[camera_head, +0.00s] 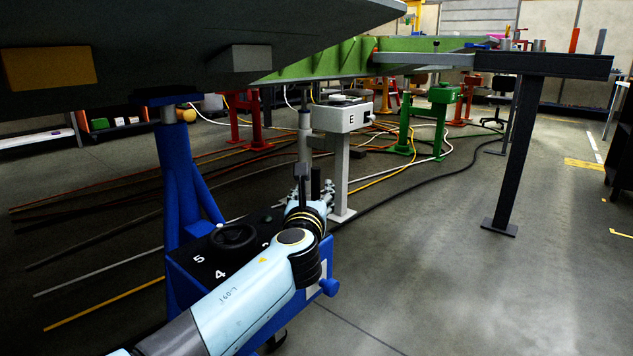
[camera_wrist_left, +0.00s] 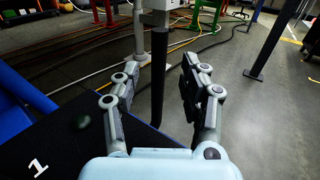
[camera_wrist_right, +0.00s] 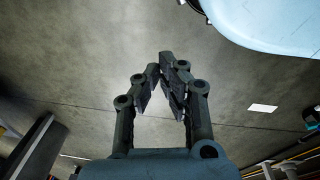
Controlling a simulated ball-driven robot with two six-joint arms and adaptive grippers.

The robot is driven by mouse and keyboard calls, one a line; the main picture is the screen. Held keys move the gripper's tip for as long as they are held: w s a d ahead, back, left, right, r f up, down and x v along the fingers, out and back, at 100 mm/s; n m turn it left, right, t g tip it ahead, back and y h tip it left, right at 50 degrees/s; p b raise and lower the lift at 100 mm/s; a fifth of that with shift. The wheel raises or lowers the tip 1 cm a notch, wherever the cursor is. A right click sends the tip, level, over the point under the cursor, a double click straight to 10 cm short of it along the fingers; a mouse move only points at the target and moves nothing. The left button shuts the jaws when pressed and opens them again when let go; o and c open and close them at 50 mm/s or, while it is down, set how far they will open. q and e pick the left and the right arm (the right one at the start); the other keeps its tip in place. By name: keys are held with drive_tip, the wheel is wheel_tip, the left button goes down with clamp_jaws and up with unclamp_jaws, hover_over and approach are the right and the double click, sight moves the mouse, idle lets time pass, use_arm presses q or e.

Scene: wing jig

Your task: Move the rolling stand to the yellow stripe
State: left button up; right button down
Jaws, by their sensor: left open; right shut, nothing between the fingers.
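A blue stand (camera_head: 192,272) with a black, numbered top and a dark handwheel (camera_head: 233,237) stands at the lower left in the head view; a dark caster shows beneath it. In the left wrist view its black top (camera_wrist_left: 62,145) carries a round dark knob, and a black upright post (camera_wrist_left: 158,80) rises at its edge. My left gripper (camera_head: 314,188) is open with its fingers on either side of the post; whether they touch it I cannot tell. My right gripper (camera_wrist_right: 166,68) is shut and empty above bare floor. Yellow floor markings (camera_head: 585,164) lie at the right.
A large wing panel (camera_head: 200,40) hangs overhead at the left. A grey pedestal marked E (camera_head: 341,165) stands just beyond my left gripper. Cables (camera_head: 440,176) cross the floor there. A dark table leg (camera_head: 517,155) stands at the right. The floor at front right is clear.

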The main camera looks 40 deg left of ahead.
sight(315, 184)
use_arm(q)
drive_tip(key=x, duration=0.3)
drive_tip(key=b+x, duration=0.1)
drive_tip(key=x, duration=0.2)
drive_tip(key=shift+w+a+f, duration=0.1)
drive_tip(key=shift+f, duration=0.1)
drive_tip(key=shift+w+a+r+b, duration=0.1)
drive_tip(key=shift+w+a+b, duration=0.1)
drive_tip(key=shift+w+b, duration=0.2)
use_arm(e)
drive_tip(key=shift+w+a+r+t, duration=0.25)
drive_tip(key=shift+w+r, duration=0.25)
drive_tip(key=shift+r, duration=0.05)
drive_tip(key=shift+w+a+r+t, duration=0.25)
drive_tip(key=shift+w+r, duration=0.25)
drive_tip(key=shift+r, duration=0.05)
use_arm(q)
drive_tip(key=shift+c, duration=0.2)
clamp_jaws()
drive_tip(key=shift+s, duration=0.1)
